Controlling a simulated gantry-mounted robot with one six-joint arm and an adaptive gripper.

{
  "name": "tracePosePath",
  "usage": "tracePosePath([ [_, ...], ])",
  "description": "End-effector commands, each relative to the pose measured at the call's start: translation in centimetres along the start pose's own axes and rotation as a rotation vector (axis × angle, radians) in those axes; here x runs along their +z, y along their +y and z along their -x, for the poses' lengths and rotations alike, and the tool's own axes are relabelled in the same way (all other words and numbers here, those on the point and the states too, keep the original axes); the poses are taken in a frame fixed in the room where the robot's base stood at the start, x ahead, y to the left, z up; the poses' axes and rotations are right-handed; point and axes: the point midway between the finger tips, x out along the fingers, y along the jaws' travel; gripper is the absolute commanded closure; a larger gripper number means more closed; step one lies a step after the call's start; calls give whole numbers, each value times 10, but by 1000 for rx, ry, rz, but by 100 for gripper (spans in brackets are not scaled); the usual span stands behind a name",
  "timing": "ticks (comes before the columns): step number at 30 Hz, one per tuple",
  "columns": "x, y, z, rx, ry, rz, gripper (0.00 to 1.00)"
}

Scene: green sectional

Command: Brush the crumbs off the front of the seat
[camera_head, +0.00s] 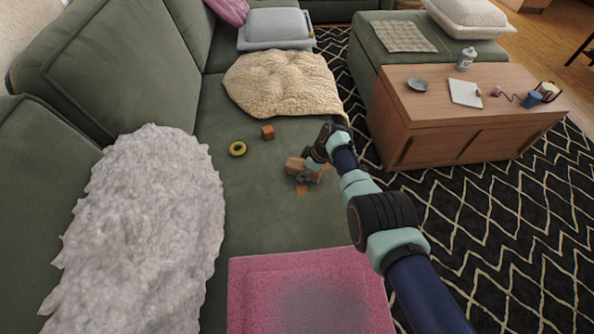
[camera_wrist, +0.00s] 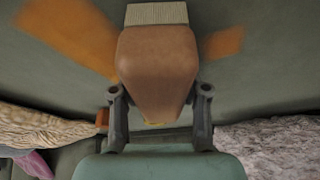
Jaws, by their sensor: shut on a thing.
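My gripper (camera_head: 311,172) is shut on a brown wooden-backed brush (camera_head: 293,165) over the right, front part of the green seat (camera_head: 250,205). In the wrist view the brush (camera_wrist: 157,60) sits between both fingers (camera_wrist: 160,108), its pale bristles (camera_wrist: 156,14) facing the seat. Whether the bristles touch the fabric I cannot tell. An orange crumb patch (camera_head: 302,190) lies just below the brush in the head view. In the wrist view, a long orange patch (camera_wrist: 75,38) lies left of the brush and a smaller one (camera_wrist: 225,42) lies right. Single crumbs cannot be made out.
A small orange-brown block (camera_head: 267,131) and a yellow ring (camera_head: 237,149) lie on the seat left of the brush. A cream blanket (camera_head: 285,85) is beyond, a shaggy grey throw (camera_head: 150,235) at left, a pink mat (camera_head: 245,290) nearer. A wooden coffee table (camera_head: 450,122) stands right.

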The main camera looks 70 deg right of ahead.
Motion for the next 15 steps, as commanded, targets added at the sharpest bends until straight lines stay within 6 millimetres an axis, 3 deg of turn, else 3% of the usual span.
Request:
tracePosePath([
  [8,7,3,2,-1,-1,-1,93],
  [15,26,14,10,0,0,-2,93],
])
